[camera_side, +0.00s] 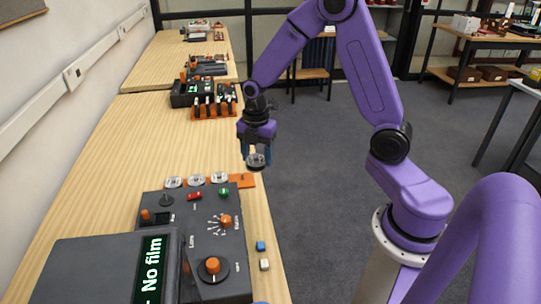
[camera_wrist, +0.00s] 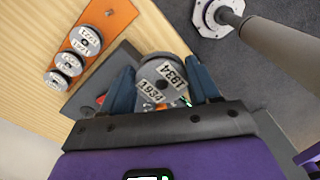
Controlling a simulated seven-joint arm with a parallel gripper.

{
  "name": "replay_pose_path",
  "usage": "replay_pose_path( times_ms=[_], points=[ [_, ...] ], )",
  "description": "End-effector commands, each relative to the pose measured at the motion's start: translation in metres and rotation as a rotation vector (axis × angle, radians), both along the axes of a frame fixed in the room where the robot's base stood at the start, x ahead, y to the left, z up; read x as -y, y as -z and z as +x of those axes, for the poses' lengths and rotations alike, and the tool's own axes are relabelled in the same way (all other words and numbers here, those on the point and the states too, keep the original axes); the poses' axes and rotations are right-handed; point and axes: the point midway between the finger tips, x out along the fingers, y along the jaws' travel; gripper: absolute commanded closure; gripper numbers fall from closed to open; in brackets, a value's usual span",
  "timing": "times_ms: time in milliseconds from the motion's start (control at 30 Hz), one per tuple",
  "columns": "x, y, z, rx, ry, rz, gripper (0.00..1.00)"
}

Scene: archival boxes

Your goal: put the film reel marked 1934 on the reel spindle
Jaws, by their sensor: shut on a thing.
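My gripper (camera_side: 257,153) is shut on a grey film reel (camera_wrist: 158,66), held between its two blue fingers in the wrist view. One white label on the reel reads 1934; a second label is harder to read. In the side view the held reel (camera_side: 257,162) hangs in the air, beyond the orange rack (camera_side: 244,181) and near the bench's right edge. A dark round part with a short post (camera_side: 166,200) on the grey machine looks like the reel spindle, and no reel shows on it.
Three other labelled reels (camera_side: 197,180) sit on the rack, whose right end is bare. The machine (camera_side: 180,226) has knobs, and its display (camera_side: 152,262) reads "No film". Blue and white blocks (camera_side: 261,246) lie on its right.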

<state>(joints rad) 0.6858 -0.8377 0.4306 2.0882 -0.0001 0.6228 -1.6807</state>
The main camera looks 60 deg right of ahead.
Motion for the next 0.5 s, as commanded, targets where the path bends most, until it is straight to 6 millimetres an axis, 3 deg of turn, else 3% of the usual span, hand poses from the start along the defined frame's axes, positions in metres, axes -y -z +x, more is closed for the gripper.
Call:
replay_pose_path(
  times_ms=[200,500],
  points=[
    [-0.049,0.001,0.069,0.002,-0.005,0.001,0.7],
    [-0.121,0.005,0.141,0.0,-0.002,0.0,0.7]
  ],
)
